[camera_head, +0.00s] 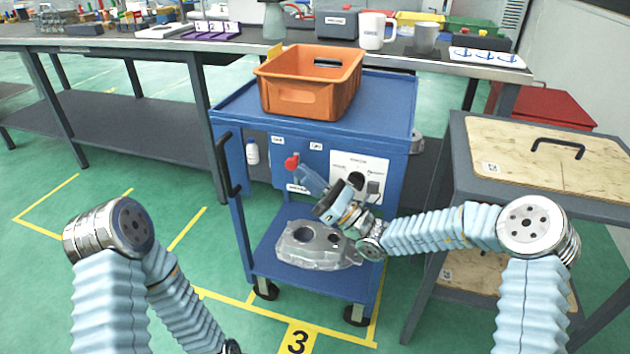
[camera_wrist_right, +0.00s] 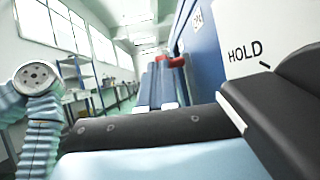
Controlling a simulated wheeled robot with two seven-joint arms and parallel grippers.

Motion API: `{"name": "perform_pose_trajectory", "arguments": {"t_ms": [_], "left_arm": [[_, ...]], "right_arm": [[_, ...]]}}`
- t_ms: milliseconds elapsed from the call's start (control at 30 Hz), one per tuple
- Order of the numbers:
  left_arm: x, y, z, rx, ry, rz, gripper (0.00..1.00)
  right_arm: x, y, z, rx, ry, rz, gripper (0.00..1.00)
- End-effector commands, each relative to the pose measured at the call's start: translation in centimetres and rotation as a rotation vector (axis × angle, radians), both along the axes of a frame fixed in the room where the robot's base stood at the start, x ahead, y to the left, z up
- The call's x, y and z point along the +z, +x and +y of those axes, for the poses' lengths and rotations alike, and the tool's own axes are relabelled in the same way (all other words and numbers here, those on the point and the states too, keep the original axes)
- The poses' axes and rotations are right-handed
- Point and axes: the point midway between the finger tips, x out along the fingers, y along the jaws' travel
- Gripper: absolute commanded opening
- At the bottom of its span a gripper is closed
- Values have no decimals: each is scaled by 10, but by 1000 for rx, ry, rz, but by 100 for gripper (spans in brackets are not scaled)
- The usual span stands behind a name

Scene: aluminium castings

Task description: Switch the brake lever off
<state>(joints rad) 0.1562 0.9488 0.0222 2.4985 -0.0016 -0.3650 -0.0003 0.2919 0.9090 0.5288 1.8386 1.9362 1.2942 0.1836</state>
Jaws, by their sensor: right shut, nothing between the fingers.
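The brake lever (camera_head: 291,162) shows as a red knob on the front panel of the blue cart (camera_head: 232,187). In the right wrist view the red knob (camera_wrist_right: 172,62) shows just past my fingertips. My right gripper (camera_head: 304,173) is shut and empty, its blue-grey fingers pointing up and left at the knob. I cannot tell whether the fingertips touch it. The lever's shaft and exact angle are hidden or too small to tell. My left gripper is out of view; only the left arm shows, at lower left.
An orange crate (camera_head: 300,95) stands on the cart top. A metal casting (camera_head: 305,246) lies on its lower shelf. A white panel (camera_head: 345,160) with a black knob is right of the lever. A grey table (camera_head: 480,160) stands close on the right. Green floor is free in front.

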Motion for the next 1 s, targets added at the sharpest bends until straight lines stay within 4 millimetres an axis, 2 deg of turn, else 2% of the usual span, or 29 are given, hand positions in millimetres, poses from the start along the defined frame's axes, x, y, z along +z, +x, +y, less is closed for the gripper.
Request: {"name": "perform_pose_trajectory", "arguments": {"t_ms": [33,200,600,1000], "left_arm": [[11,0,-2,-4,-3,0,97],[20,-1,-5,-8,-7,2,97],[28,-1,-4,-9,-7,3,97],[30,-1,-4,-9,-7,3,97]], "right_arm": [[9,1,2,1,-35,9,0],[9,4,12,3,-27,11,0],[12,8,28,2,-25,8,0],[12,10,33,2,-26,8,0]]}}
